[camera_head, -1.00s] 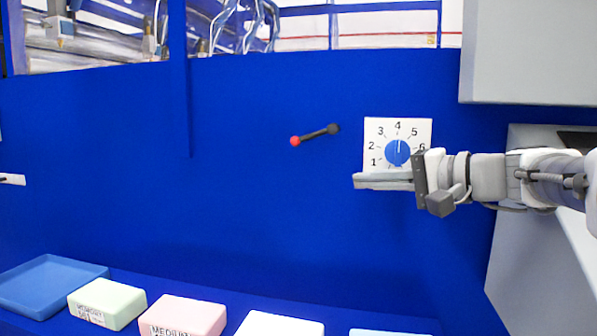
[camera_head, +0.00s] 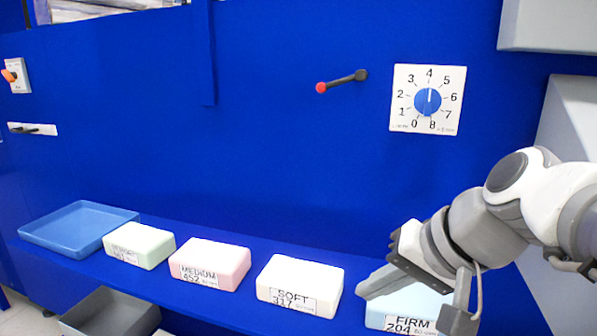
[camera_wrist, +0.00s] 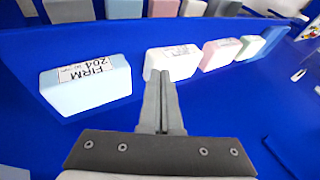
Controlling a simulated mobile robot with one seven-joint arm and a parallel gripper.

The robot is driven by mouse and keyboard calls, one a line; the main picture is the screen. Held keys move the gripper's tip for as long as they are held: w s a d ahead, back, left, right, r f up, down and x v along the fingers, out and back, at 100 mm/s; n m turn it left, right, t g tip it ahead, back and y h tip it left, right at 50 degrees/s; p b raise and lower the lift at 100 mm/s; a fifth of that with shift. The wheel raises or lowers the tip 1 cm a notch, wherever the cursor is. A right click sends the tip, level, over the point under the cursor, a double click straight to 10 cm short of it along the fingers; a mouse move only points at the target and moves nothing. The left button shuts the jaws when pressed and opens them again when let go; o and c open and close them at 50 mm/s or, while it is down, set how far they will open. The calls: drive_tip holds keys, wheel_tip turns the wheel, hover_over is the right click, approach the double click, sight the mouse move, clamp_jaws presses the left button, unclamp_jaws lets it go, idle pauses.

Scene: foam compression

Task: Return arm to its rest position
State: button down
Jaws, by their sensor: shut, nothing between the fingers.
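My gripper (camera_head: 374,289) is at the lower right in the head view, with its fingers pointing left, in front of the light blue FIRM block (camera_head: 405,309) and covering part of it. In the wrist view, the fingers (camera_wrist: 160,78) are together with nothing between them. The FIRM block (camera_wrist: 86,85) shows to their left there, and the white SOFT block (camera_wrist: 172,62) lies just beyond the fingertips. I cannot tell whether the gripper touches any block.
A pink MEDIUM block (camera_head: 210,264), a pale green block (camera_head: 139,245) and a blue tray (camera_head: 48,236) stand along the blue shelf. Above, the blue panel bears a dial (camera_head: 428,101) and a red-tipped lever (camera_head: 342,81). A grey bin (camera_head: 108,314) is below at left.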

drive_tip(key=s+d+f+n+h, duration=0.4)
drive_tip(key=s+f+h, duration=0.1)
drive_tip(key=s+f, duration=0.15)
wheel_tip(320, 180, up, 24)
drive_tip(key=p, duration=2.4)
drive_tip(key=shift+r+m+p, duration=0.25)
drive_tip(key=shift+m+p, duration=0.05)
drive_tip(key=shift+p, duration=0.1)
drive_tip(key=shift+s, duration=0.1)
